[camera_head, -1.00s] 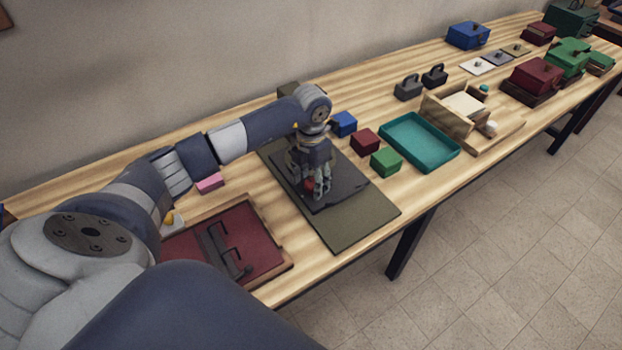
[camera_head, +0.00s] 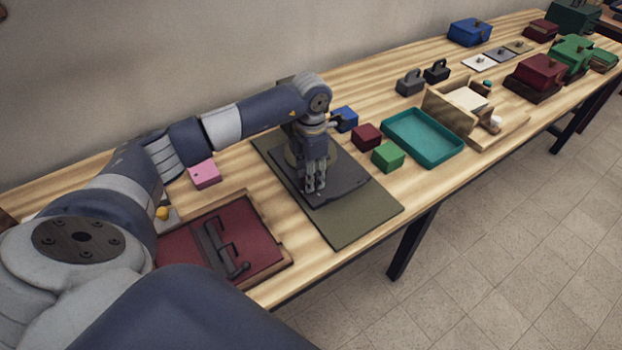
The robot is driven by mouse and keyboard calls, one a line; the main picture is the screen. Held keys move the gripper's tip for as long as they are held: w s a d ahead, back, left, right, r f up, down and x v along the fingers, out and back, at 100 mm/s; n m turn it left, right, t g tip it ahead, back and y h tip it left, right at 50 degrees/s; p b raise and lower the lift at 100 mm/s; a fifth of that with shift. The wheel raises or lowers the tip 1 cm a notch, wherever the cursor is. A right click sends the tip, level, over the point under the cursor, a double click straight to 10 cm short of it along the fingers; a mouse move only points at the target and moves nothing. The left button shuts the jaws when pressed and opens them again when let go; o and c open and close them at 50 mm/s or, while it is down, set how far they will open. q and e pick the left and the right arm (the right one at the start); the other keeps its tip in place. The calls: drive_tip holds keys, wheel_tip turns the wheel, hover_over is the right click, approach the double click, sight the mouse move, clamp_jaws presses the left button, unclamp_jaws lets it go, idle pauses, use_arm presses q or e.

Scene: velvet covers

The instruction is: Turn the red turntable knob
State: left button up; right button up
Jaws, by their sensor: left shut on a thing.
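My left gripper (camera_head: 316,185) points down over a dark grey plate (camera_head: 346,182), which lies on an olive board (camera_head: 345,226). Its fingers are together, shut on the knob. The red knob itself is hidden by the fingers. Part of a rounded olive-grey piece shows behind the gripper on the plate. My right gripper is not in view.
A blue (camera_head: 345,119), a dark red (camera_head: 366,136) and a green block (camera_head: 388,156) stand right of the board, beside a teal tray (camera_head: 424,137). A framed dark red panel with a black handle (camera_head: 228,250) and a pink block (camera_head: 205,174) lie to the left.

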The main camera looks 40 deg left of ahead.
use_arm(q)
drive_tip(key=m+b, duration=0.1)
drive_tip(key=m, duration=0.1)
drive_tip(key=m+b, duration=0.1)
drive_tip(key=shift+w+a+f+m+b, duration=0.1)
drive_tip(key=shift+f+m+b, duration=0.1)
drive_tip(key=shift+m+b, duration=0.15)
drive_tip(key=m+b, duration=0.2)
drive_tip(key=m, duration=0.1)
drive_tip(key=shift+m, duration=0.35)
drive_tip(key=m+b, duration=0.2)
drive_tip(key=m, duration=0.1)
drive_tip(key=shift+w+r+m, duration=0.1)
drive_tip(key=shift+m, duration=0.2)
drive_tip(key=shift+r+m+b, duration=0.1)
drive_tip(key=shift+m+b, duration=0.5)
drive_tip(key=shift+m, duration=0.8)
drive_tip(key=o, duration=1.1)
drive_tip(key=shift+c, duration=0.2)
